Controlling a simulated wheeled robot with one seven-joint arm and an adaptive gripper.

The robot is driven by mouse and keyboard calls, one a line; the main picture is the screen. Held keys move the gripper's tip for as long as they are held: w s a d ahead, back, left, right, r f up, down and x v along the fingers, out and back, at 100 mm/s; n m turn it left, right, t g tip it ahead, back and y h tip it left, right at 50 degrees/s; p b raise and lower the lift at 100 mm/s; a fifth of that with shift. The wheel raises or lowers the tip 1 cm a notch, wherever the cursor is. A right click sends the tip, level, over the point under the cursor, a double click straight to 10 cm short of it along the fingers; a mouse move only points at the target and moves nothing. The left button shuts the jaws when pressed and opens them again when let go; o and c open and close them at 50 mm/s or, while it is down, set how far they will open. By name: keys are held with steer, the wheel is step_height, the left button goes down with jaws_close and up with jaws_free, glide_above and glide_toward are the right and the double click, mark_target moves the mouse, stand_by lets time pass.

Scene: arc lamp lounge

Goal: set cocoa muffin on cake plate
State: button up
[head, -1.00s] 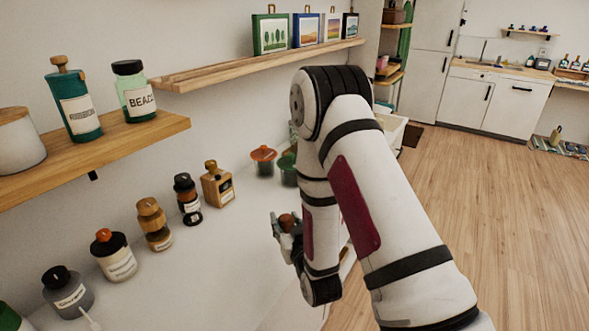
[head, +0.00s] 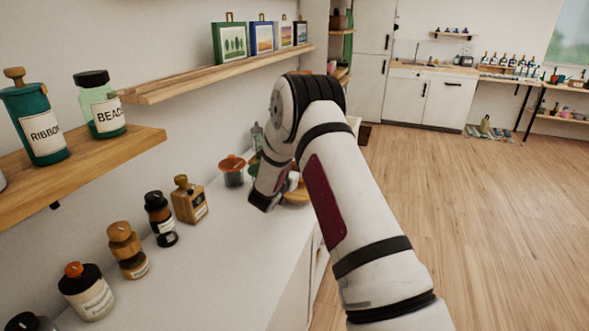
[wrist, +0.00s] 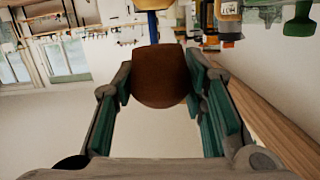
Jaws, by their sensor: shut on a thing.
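The cocoa muffin (wrist: 160,78) is a brown, rounded block in the wrist view. My gripper (wrist: 161,88) is shut on it, with a green-padded finger on each side. In the head view, my forearm and wrist hide most of the gripper and the muffin. A tan, round thing (head: 298,196) shows just right of my wrist above the white counter. It may be the cake plate, but it is partly hidden and I cannot tell. No plate shows clearly in the wrist view.
Several bottles, among them a square wooden one (head: 189,203), line the white counter (head: 225,265) along the wall. An orange-lidded jar (head: 232,172) stands close left of my wrist. Wall shelves (head: 90,160) hold jars and small pictures. The wooden floor at right is clear.

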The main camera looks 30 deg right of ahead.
mark_target(296, 194)
steer(key=shift+f+b, duration=1)
steer(key=shift+f, duration=2.3)
steer(key=shift+f, duration=0.3)
steer(key=o, duration=1.4)
